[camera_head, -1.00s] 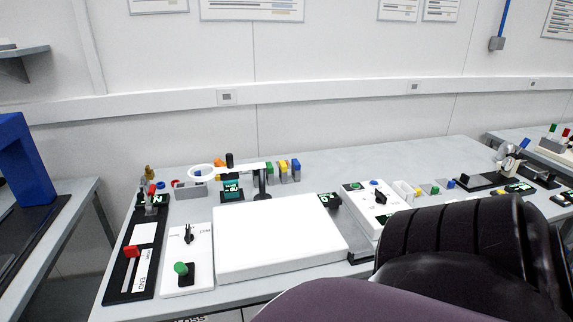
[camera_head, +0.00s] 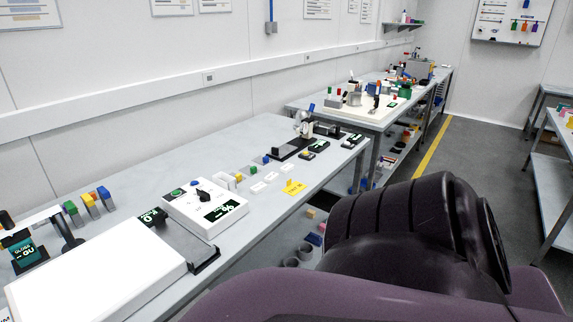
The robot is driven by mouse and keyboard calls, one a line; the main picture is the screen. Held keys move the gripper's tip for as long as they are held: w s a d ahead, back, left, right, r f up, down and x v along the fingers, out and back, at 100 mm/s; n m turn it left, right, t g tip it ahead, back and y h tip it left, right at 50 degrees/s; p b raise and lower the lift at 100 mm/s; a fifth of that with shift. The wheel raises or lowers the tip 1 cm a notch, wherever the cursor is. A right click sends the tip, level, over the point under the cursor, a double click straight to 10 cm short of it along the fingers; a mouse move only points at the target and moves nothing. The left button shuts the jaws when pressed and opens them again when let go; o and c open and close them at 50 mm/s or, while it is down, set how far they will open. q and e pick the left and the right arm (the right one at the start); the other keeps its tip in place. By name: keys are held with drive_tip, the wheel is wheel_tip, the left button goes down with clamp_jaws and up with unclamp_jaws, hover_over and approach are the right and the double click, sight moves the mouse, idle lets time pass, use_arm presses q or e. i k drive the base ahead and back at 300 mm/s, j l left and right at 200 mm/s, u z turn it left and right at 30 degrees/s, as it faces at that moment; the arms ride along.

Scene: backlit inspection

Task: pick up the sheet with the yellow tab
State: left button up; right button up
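A row of upright grey pieces with coloured tops stands at the far left of the bench (camera_head: 150,160). The middle one has a yellow-orange top (camera_head: 88,200), between a green-topped piece (camera_head: 70,208) and a blue-topped one (camera_head: 104,193). They are too small to tell whether they are sheets with tabs. A flat yellow piece (camera_head: 293,187) lies near the bench's front edge. Neither gripper is in view; a dark and purple part of my own body fills the lower right.
A bright white panel (camera_head: 100,275) lies at the front left. A white control box (camera_head: 205,207) with a dark knob stands right of it. A black device (camera_head: 292,148) sits at the bench's far end. A second, crowded bench (camera_head: 350,112) lies beyond. Floor with a yellow line is clear at right.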

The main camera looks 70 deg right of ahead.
sight(239, 177)
drive_tip(key=z, duration=1.95)
drive_tip(key=l+u, duration=0.1)
drive_tip(key=u, duration=0.25)
drive_tip(key=i+l+u, duration=0.1)
drive_tip(key=u, duration=0.3)
drive_tip(key=l+u, duration=0.2)
drive_tip(key=u, duration=0.15)
drive_tip(key=l+u, duration=0.5)
drive_tip(key=l, duration=0.35)
drive_tip(key=l+u, duration=0.1)
drive_tip(key=l, duration=0.75)
drive_tip(key=k+l, duration=0.1)
drive_tip(key=l, duration=0.7)
drive_tip(key=u, duration=0.05)
